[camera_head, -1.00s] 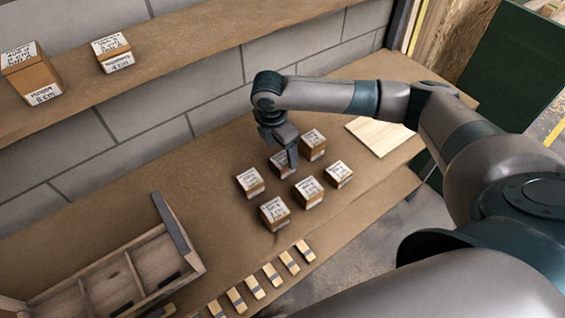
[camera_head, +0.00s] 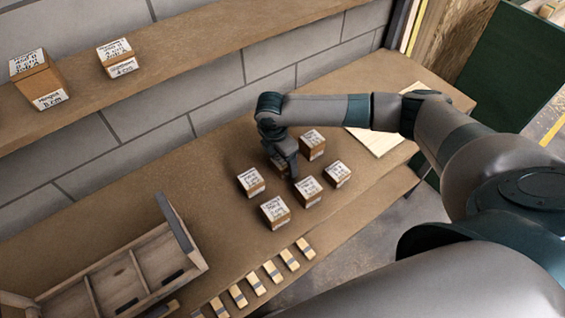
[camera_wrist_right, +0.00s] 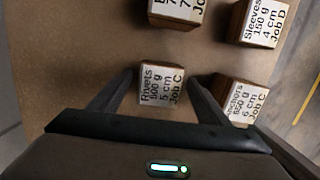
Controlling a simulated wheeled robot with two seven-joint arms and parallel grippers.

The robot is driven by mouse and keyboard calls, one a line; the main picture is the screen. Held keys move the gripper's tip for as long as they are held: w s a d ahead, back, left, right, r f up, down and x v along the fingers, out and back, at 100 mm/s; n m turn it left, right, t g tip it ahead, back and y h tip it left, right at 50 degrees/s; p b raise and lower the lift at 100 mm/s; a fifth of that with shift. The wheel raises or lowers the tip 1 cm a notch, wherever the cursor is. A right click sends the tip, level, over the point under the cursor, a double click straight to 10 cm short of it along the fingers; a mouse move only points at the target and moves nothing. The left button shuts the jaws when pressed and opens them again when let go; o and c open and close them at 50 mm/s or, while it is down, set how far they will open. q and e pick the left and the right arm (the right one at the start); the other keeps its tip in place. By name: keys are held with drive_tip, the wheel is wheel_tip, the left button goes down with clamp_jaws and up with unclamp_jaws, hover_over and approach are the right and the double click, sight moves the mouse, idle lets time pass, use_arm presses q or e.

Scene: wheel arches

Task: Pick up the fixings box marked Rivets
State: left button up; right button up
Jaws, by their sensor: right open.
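The Rivets box (camera_wrist_right: 160,86) is a small brown box with a white label reading Rivets, 5 cm, Job C. In the right wrist view it lies between the two fingers of my right gripper (camera_wrist_right: 160,80), with a small gap on each side. The right gripper is open and holds nothing. My left gripper is not in view.
The Anchors box (camera_wrist_right: 243,100) is close beside the right finger. The Sleeves box (camera_wrist_right: 262,22) and another box (camera_wrist_right: 175,12) stand farther up. A shelf (camera_head: 190,45) runs above the bench.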

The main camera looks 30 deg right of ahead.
drive_tip(key=c, duration=1.5)
drive_tip(key=shift+r, duration=0.15)
drive_tip(key=shift+c, duration=0.2)
drive_tip(key=shift+w+r+b, duration=0.1)
drive_tip(key=shift+r+b, duration=0.25)
drive_tip(key=shift+r, duration=0.1)
drive_tip(key=r, duration=0.1)
drive_tip(key=r+b, duration=0.1)
drive_tip(key=r, duration=0.1)
drive_tip(key=shift+d+r, duration=0.1)
drive_tip(key=shift+d, duration=0.25)
drive_tip(key=s+d+r+b, duration=0.3)
drive_tip(key=s+d+r, duration=0.2)
drive_tip(key=d, duration=0.4)
drive_tip(key=shift+d+r+b, duration=0.3)
drive_tip(key=shift+d+r, duration=0.1)
drive_tip(key=shift+r, duration=0.5)
drive_tip(key=shift+s, duration=0.1)
